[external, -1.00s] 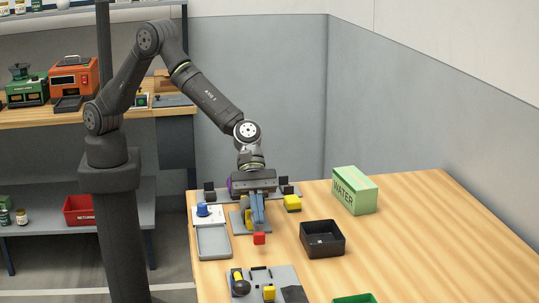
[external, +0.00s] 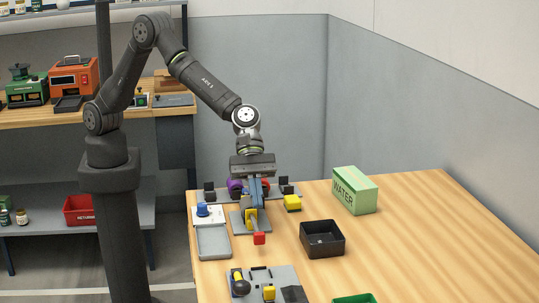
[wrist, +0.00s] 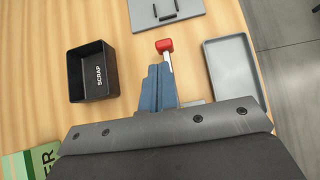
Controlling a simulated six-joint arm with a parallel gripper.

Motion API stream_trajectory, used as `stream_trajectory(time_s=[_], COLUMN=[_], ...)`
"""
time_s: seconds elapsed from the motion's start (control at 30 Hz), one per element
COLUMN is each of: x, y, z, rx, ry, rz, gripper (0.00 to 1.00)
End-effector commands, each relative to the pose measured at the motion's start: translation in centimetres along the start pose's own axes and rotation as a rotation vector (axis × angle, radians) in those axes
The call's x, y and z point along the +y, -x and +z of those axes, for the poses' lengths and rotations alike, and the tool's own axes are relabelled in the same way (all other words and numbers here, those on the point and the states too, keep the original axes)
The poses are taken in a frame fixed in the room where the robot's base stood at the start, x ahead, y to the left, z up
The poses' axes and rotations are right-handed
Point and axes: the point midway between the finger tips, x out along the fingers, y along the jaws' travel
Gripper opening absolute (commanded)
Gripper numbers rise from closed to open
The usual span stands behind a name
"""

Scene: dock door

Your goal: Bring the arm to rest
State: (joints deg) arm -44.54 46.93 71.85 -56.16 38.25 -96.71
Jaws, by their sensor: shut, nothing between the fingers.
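My gripper (external: 256,192) points down above the wooden table (external: 420,240), with its blue fingers together and nothing between them. In the wrist view the fingers (wrist: 158,88) are also shut. Just below and beyond them is a lever with a red knob (external: 259,238) on a grey plate with a yellow part (external: 251,217); the red knob (wrist: 164,46) shows past the fingertips in the wrist view. The fingers overlap the lever in the pictures, so I cannot tell if they touch it.
A grey board (external: 250,290) lies in front.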

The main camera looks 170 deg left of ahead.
Motion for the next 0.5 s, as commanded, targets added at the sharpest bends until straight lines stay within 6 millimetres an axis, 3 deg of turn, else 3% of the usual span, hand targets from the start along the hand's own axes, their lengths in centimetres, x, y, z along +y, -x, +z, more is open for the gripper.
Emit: stream_trajectory(time_s=[0.23,0.5], x=[0.0,-0.1], y=[4.7,-0.7], z=[0.1,-0.1], rx=[-0.001,0.002], ry=[0.0,0.0], rz=[0.002,-0.003], gripper=[0.0,0.0])
